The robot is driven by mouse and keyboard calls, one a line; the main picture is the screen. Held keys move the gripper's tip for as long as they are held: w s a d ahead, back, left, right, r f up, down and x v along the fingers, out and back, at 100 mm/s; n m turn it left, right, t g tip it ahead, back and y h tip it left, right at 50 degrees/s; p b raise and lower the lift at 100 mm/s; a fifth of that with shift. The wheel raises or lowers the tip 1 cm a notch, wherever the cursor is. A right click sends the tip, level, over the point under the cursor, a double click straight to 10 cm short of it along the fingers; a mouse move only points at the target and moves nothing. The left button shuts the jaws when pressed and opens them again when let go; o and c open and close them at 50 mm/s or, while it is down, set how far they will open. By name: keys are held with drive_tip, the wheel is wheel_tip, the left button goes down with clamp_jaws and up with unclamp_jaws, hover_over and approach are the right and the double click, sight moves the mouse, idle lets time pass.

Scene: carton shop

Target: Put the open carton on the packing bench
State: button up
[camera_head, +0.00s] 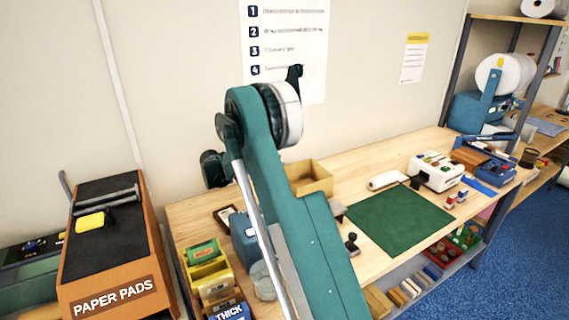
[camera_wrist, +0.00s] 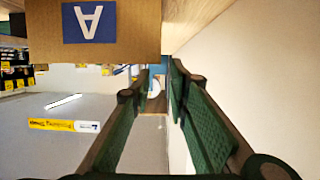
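An open-topped brown carton (camera_head: 312,172) shows in the head view, partly hidden behind my arm, near the wall at the back of the wooden packing bench (camera_head: 375,165). A green mat (camera_head: 400,219) lies on the bench to its right. In the wrist view my gripper (camera_wrist: 156,80) has its two green-padded fingers apart, with nothing visible between them. A brown cardboard face (camera_wrist: 130,30) with a blue label bearing an upside-down "A" is at the upper left, beside the fingers. I cannot tell whether it is the same carton. My gripper is not clearly visible in the head view.
A paper pads unit (camera_head: 112,245) stands at the left. Yellow boxes (camera_head: 208,270) sit at the bench's left front. A white device (camera_head: 436,172) and a white roll (camera_head: 387,180) lie behind the mat. A shelf post (camera_head: 458,65) rises at the right. The mat looks clear.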

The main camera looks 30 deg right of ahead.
drive_tip(key=shift+v, duration=1.2)
drive_tip(key=s+a+r+n+t+y, duration=0.1)
drive_tip(key=s+a+r+n+y, duration=0.25)
drive_tip(key=s, duration=0.45)
drive_tip(key=s+a+r+n+t+y, duration=0.25)
drive_tip(key=s+a+r, duration=0.2)
drive_tip(key=s, duration=0.45)
drive_tip(key=s+a+r+n+y, duration=0.25)
drive_tip(key=s+r+n, duration=0.2)
drive_tip(key=s, duration=0.35)
drive_tip(key=s+a+f+n+t+y, duration=0.1)
drive_tip(key=s+a+n+y, duration=0.1)
drive_tip(key=s+a, duration=0.3)
drive_tip(key=s+a+f+n+t+y, duration=0.1)
drive_tip(key=s+a, duration=0.5)
drive_tip(key=s, duration=0.7)
drive_tip(key=s+a+f+n+t+y, duration=0.2)
drive_tip(key=s+a, duration=0.4)
drive_tip(key=s, duration=0.4)
drive_tip(key=f+n+y, duration=0.1)
drive_tip(key=n, duration=0.1)
drive_tip(key=shift+f+n, duration=0.15)
drive_tip(key=shift+n, duration=0.2)
